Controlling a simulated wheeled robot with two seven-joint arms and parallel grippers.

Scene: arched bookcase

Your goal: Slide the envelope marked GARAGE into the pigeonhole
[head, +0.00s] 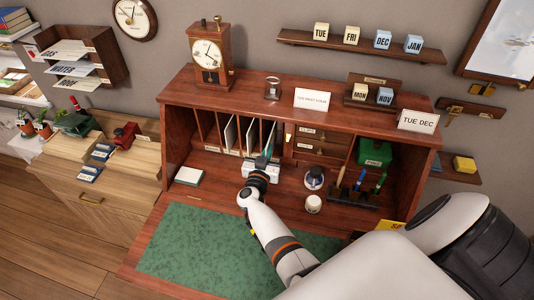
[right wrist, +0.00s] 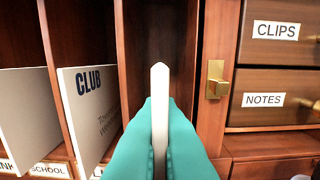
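My right gripper (head: 263,160) is at the desk's row of pigeonholes, and its teal fingertips show in the right wrist view (right wrist: 160,140). They are shut on a white envelope (right wrist: 160,85), which stands upright and edge-on to the camera. Its marking cannot be read from here. The envelope is lined up with an empty-looking pigeonhole (right wrist: 182,40), with wood on both sides of it; I cannot tell how far in it reaches. An envelope marked CLUB (right wrist: 88,105) stands in the slot to the left. My left gripper is not in view.
Drawers marked CLIPS (right wrist: 275,50) and NOTES (right wrist: 270,103) are right of the pigeonhole, with a brass latch (right wrist: 216,80) between. A pen stand (head: 350,192) and ink pot (head: 314,178) stand right of my gripper.

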